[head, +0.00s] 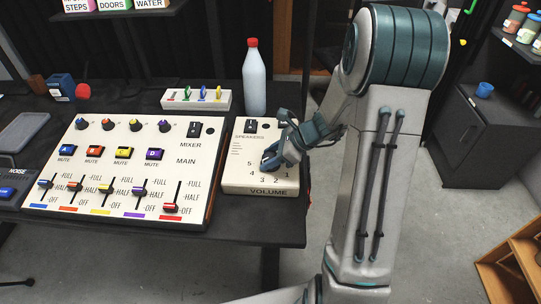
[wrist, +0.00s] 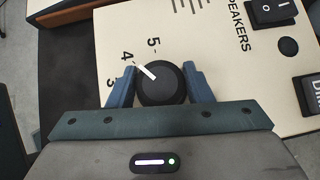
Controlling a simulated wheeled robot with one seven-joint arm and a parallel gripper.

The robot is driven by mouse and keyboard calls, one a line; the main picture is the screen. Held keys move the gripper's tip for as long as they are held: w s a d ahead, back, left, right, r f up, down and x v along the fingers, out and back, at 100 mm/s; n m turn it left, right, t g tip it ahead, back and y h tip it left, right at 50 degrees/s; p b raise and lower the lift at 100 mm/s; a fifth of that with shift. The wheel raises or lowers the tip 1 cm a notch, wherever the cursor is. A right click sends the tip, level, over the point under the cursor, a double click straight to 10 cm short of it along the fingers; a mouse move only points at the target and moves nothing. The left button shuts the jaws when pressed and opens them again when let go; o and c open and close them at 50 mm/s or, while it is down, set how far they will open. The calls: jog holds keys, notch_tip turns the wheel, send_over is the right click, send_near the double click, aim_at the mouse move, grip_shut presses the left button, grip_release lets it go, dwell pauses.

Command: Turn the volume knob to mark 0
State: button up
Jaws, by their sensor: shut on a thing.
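The volume knob (wrist: 163,88) is round and black with a white pointer line. In the wrist view its pointer is directed at or close to the mark 4, with the mark 5 to the right of it; I see no mark 0 there. My gripper (wrist: 160,92) has its two blue fingers on either side of the knob and is shut on it. In the head view my gripper (head: 270,162) is over the cream volume box (head: 232,180), and it mostly hides the knob. Several printed numbers show around it, with VOLUME on the front edge.
A mixer panel (head: 108,208) with sliders and knobs stands left of the volume box. A white bottle with a red cap (head: 254,83) and a small rack with coloured pegs (head: 196,100) stand behind. A rocker switch (wrist: 271,12) is on the box. The table ends just right of it.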

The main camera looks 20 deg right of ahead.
jog(key=n+g+p, duration=0.2)
jog(key=shift+r+n+y, duration=0.15)
jog(key=shift+n+y, duration=0.15)
jog(key=shift+n, duration=0.1)
jog(key=n+g+p, duration=0.2)
jog(key=n, duration=0.1)
jog(key=shift+n+g, duration=0.3)
jog(key=shift+g, duration=0.1)
jog(key=n+g+p, duration=0.1)
jog(key=n+g, duration=0.1)
jog(key=n, duration=0.1)
jog(key=shift+n+g+h+p, duration=0.3)
jog(key=shift+g+h+p, duration=0.05)
jog(key=shift+g+h, duration=0.05)
jog(key=n+g+h, duration=0.1)
jog(key=n+g, duration=0.1)
jog(key=n, duration=0.1)
jog(key=shift+n+h+p, duration=0.3)
jog(key=shift+p, duration=0.1)
jog(key=n+g+h, duration=0.2)
jog(key=n, duration=0.1)
jog(key=shift+n, duration=0.3)
jog(key=n+h, duration=0.3)
jog(key=shift+n+g, duration=0.4)
jog(key=n+h, duration=0.2)
jog(key=n, duration=0.1)
jog(key=shift+h+p, duration=0.3)
jog(key=shift+n+t+h, duration=0.4)
jog(key=shift+n+h, duration=1)
jog(key=shift+n, duration=0.6)
